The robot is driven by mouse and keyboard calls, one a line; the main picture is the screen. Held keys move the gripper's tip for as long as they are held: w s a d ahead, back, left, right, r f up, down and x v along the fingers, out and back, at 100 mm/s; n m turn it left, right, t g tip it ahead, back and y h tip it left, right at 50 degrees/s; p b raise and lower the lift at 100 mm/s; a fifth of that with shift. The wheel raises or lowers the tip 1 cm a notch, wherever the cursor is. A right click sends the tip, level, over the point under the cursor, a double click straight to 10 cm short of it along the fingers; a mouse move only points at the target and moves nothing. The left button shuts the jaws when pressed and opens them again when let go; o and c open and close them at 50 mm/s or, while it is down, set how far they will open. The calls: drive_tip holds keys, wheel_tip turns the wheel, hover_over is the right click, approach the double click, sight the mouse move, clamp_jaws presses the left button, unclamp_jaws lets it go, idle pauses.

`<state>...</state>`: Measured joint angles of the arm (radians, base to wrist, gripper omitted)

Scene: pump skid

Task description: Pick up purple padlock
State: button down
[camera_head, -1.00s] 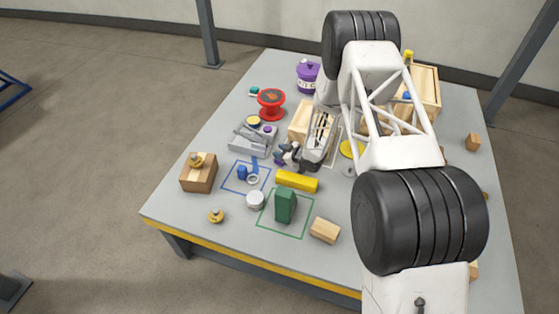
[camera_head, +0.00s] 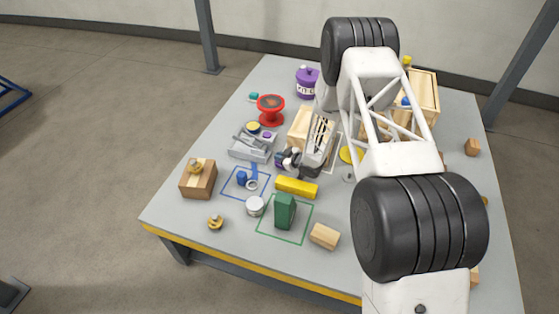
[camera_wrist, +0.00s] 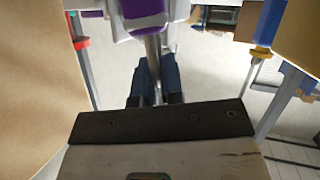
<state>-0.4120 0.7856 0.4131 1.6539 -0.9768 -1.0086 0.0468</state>
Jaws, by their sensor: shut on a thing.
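The purple padlock shows in the wrist view (camera_wrist: 140,8) as a purple body at the top edge, partly cut off, with a grey bar running down from it. My gripper (camera_wrist: 152,90) has its dark blue-grey fingers closed around that bar. In the head view my gripper (camera_head: 287,160) is low over the middle of the table, right of the grey fixture. The padlock is too small and too covered by my gripper to make out clearly there.
A grey fixture (camera_head: 250,149), red spool (camera_head: 271,108) and wooden box (camera_head: 304,124) stand close by. A yellow block (camera_head: 297,187), green block (camera_head: 285,211) and blue item (camera_head: 242,178) lie in front. A purple canister (camera_head: 307,80) stands behind.

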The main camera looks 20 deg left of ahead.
drive_tip(key=shift+r, duration=5)
drive_tip(key=shift+r, duration=0.1)
